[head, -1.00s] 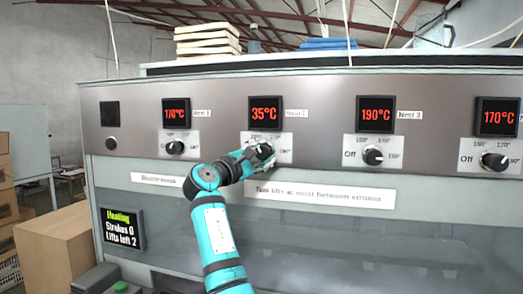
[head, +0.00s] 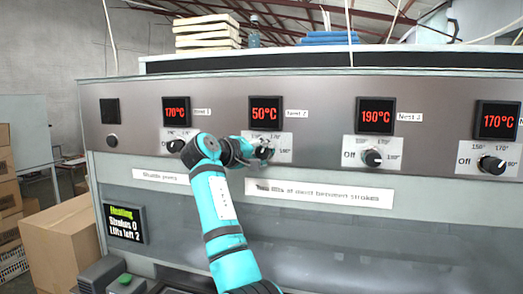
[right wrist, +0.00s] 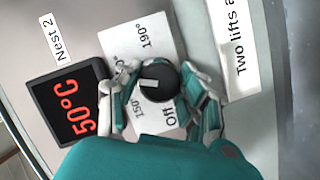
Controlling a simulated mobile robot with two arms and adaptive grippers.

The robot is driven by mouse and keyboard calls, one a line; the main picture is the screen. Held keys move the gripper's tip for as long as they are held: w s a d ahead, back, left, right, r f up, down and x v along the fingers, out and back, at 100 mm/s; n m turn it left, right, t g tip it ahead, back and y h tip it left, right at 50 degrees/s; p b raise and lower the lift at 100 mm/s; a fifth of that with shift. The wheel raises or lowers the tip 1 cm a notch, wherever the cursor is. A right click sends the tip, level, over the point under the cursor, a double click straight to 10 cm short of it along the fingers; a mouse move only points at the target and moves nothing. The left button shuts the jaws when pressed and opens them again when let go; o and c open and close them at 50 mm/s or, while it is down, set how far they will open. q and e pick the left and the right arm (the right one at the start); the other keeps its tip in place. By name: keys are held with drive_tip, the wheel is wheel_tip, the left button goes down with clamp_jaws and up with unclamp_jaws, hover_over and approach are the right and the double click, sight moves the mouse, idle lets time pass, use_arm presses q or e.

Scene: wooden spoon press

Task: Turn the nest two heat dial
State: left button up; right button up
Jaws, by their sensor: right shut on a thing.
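The nest two heat dial (right wrist: 160,80) is a round black knob on a white label plate marked Off, 150° and 190°; other marks are partly hidden. In the right wrist view its pale pointer faces the display side. My right gripper (right wrist: 163,92) is shut on the dial, one finger on each side. In the head view the gripper (head: 260,151) covers much of the dial. The Nest 2 display (head: 265,111) reads 50°C in red; it also shows in the right wrist view (right wrist: 68,105). My left gripper is not in view.
Nest 1's dial (head: 175,146) sits close to my wrist. Nest 3's dial (head: 372,158) and another at the far right (head: 491,165) are clear of my arm. A status screen (head: 123,221) reads Heating, Strokes 0, Lifts left 2. Cardboard boxes (head: 62,240) stand left.

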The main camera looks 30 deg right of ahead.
drive_tip(key=shift+r+m+y, duration=0.15)
drive_tip(key=shift+m+y, duration=0.45)
drive_tip(key=shift+m, duration=0.6)
drive_tip(key=shift+m+t+y+p, duration=0.35)
drive_tip(key=shift+m+t+y, duration=0.25)
drive_tip(key=shift+m, duration=0.6)
drive_tip(key=m+t+y, duration=0.2)
drive_tip(key=m, duration=0.2)
drive_tip(key=shift+m, duration=0.4)
drive_tip(key=o, duration=1.1)
drive_tip(key=shift+o, duration=0.2)
